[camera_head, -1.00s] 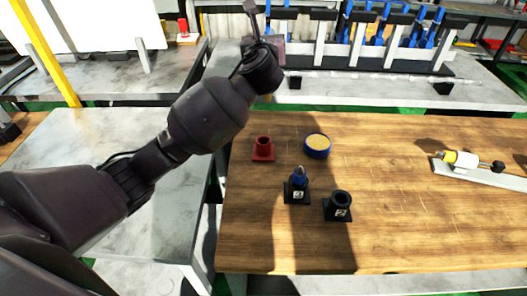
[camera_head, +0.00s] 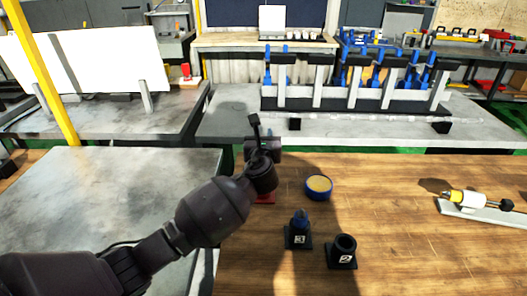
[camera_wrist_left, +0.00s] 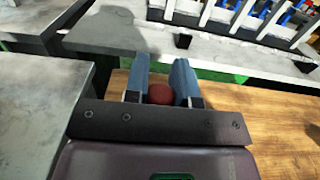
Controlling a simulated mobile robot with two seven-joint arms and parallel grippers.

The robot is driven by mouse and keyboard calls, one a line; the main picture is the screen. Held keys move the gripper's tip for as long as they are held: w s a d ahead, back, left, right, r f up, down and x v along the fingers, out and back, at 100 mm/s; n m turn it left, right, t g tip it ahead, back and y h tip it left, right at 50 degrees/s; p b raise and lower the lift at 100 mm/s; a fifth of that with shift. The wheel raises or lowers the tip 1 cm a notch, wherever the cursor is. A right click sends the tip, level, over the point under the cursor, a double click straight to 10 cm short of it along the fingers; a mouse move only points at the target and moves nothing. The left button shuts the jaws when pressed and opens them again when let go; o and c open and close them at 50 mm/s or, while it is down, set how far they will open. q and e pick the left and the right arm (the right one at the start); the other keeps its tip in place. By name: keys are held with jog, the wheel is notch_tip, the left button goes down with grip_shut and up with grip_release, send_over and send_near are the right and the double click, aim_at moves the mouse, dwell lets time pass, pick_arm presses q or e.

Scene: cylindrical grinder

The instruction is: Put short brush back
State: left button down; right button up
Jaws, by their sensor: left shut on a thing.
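My left gripper (camera_head: 264,150) is over the left end of the wooden table in the head view. In the left wrist view its two fingers (camera_wrist_left: 160,78) are shut on a dark red round piece (camera_wrist_left: 160,94), seen end-on; it looks like the handle end of the short brush. The rest of that piece is hidden. A red holder (camera_head: 266,198) on the table is just below the gripper and mostly covered by my wrist. I cannot tell whether the held piece touches the holder. My right gripper is not in view.
A blue round dish (camera_head: 318,187) stands right of the red holder. Black holder 3 (camera_head: 299,237) has a blue-topped piece in it; black holder 2 (camera_head: 342,252) looks empty. A yellow and white tool (camera_head: 470,199) lies on a rest at the right. The table's middle is clear.

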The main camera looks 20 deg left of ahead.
pick_arm(q)
notch_tip(320, 180, down, 4)
jog(key=shift+f+b, duration=0.2)
jog(key=shift+b, duration=0.25)
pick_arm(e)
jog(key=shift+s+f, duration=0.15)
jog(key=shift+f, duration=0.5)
pick_arm(q)
jog(key=shift+f, duration=0.15)
jog(key=c, duration=1)
grip_release()
jog(key=shift+o, duration=0.2)
jog(key=p+v, duration=0.1)
jog(key=v, duration=1.1)
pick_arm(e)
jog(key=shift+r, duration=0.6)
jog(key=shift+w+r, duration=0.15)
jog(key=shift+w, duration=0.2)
